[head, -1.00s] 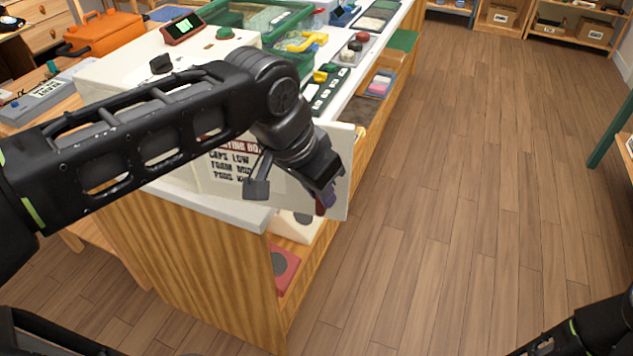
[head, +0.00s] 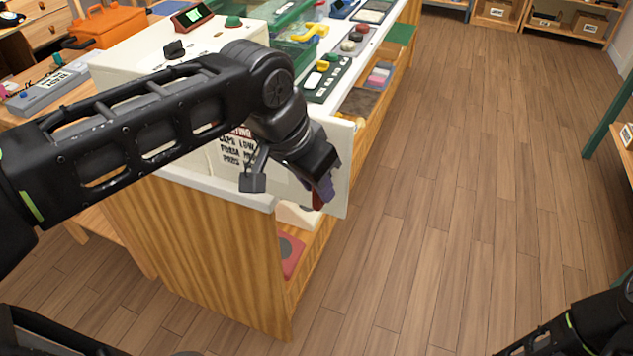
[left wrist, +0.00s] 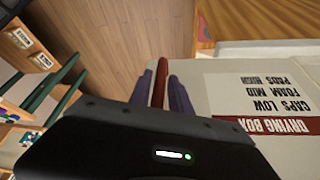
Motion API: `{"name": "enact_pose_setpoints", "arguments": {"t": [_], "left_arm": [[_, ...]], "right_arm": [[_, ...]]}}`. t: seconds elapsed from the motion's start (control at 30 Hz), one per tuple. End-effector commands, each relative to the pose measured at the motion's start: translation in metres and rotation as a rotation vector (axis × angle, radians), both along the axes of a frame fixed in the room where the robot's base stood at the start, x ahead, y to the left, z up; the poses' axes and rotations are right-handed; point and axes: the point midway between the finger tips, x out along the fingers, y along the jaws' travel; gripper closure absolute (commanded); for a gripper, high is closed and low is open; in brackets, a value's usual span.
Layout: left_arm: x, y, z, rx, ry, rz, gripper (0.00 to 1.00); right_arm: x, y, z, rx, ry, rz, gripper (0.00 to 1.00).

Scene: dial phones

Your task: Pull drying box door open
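The drying box (head: 125,50) is a cream box on the counter, partly hidden behind my left arm. Its pale door (head: 338,150) bears a printed label, also legible in the left wrist view as "DRYING BOX" (left wrist: 255,125). The door's right part stands out past the counter edge, and my arm hides how wide its gap is. My left gripper (head: 322,198) is at the door's right side. In the left wrist view its purple fingers (left wrist: 160,88) are closed on either side of the red handle (left wrist: 160,72). My right gripper is out of view; only its arm shows at lower right.
The wooden counter (head: 220,260) has open shelves on its right side, with a red item (head: 290,256) inside. Several trays and devices lie on top, including a dark panel (head: 327,80). The wooden floor (head: 460,180) to the right is clear.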

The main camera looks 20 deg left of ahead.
Motion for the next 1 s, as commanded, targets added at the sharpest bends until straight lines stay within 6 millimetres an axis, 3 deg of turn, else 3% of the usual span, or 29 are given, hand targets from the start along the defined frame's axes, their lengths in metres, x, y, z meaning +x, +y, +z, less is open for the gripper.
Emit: {"name": "enact_pose_setpoints", "arguments": {"t": [0.27, 0.7, 1.0], "left_arm": [[-0.001, 0.000, 0.002, 0.001, 0.000, -0.001, 0.77], [-0.023, 0.008, 0.060, -0.001, -0.003, 0.000, 0.77], [-0.028, 0.010, 0.072, 0.000, 0.000, -0.001, 0.77]], "right_arm": [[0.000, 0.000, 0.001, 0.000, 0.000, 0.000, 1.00], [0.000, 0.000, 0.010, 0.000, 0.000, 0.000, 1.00], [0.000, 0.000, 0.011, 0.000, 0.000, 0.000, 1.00]]}}
